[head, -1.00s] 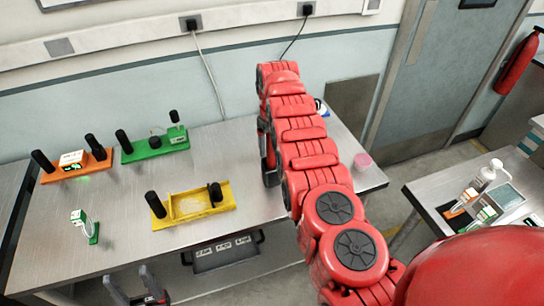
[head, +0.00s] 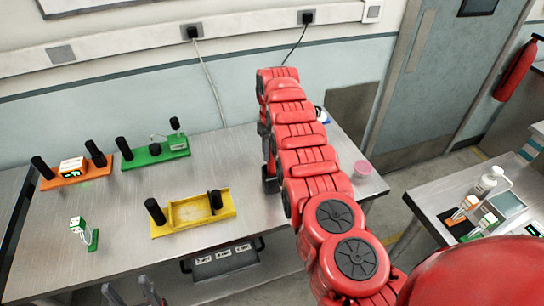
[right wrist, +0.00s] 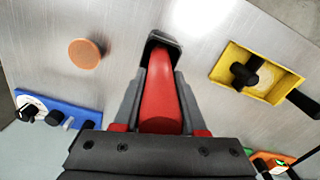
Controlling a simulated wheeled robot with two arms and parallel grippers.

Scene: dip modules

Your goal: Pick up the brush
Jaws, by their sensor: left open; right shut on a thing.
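In the right wrist view, my right gripper (right wrist: 158,62) is shut on a red, rounded, long thing (right wrist: 162,100) with a dark far end, which I take for the brush. The gripper is over the metal table. In the head view, my red right arm hides most of this gripper (head: 269,178) and the held thing cannot be made out. My left gripper (head: 133,292) is open at the bottom edge of the head view, in front of the table, and partly cut off.
A second table (head: 425,190) stands right. The table's front middle is bare.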

